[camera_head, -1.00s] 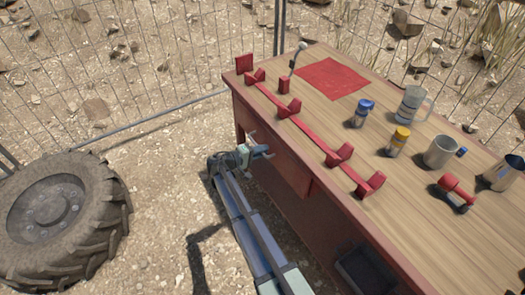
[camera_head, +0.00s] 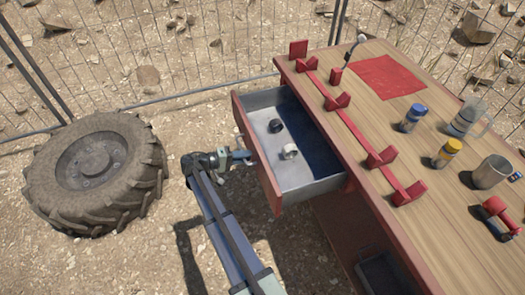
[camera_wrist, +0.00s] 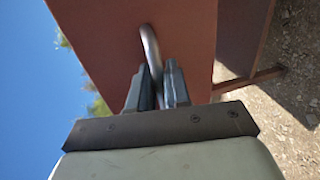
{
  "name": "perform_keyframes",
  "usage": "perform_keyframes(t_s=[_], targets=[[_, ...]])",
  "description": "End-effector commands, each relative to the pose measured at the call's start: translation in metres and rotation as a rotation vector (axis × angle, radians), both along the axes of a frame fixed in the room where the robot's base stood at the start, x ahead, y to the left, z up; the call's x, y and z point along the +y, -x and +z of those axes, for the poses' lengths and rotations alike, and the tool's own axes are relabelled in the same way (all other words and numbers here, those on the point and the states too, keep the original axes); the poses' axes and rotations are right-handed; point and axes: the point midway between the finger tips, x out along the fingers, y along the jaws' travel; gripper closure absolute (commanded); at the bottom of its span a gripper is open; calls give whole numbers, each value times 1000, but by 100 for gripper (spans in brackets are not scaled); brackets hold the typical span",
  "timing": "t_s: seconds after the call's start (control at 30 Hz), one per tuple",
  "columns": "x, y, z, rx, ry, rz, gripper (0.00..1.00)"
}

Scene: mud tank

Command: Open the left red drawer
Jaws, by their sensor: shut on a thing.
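The left red drawer (camera_head: 265,175) is pulled well out of the workbench on its left side. Its inside is grey, and a dark round item (camera_head: 276,126) and a white and dark ring-like item (camera_head: 289,151) lie in it. My gripper (camera_head: 246,156) is at the drawer's front face. In the wrist view my gripper (camera_wrist: 158,88) is shut on the curved metal handle (camera_wrist: 150,48) of the red front panel (camera_wrist: 110,30). The fingers hide part of the handle.
The wooden workbench top (camera_head: 400,150) holds a red rack (camera_head: 352,128), blue (camera_head: 412,117) and yellow (camera_head: 446,152) bottles, mugs and a red cloth (camera_head: 388,77). A big tyre (camera_head: 95,170) lies on the ground at left. Wire fence stands behind. Bare ground lies between tyre and drawer.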

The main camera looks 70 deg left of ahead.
Motion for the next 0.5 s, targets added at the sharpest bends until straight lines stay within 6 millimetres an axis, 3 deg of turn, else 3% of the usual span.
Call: perform_keyframes(t_s=[0.03, 0.2, 0.5], targets=[[1, 14, 0, 0, 0, 2, 100], [1, 45, 0, 0, 0, 0, 100], [0, 72, 0, -1, 0, -1, 100]])
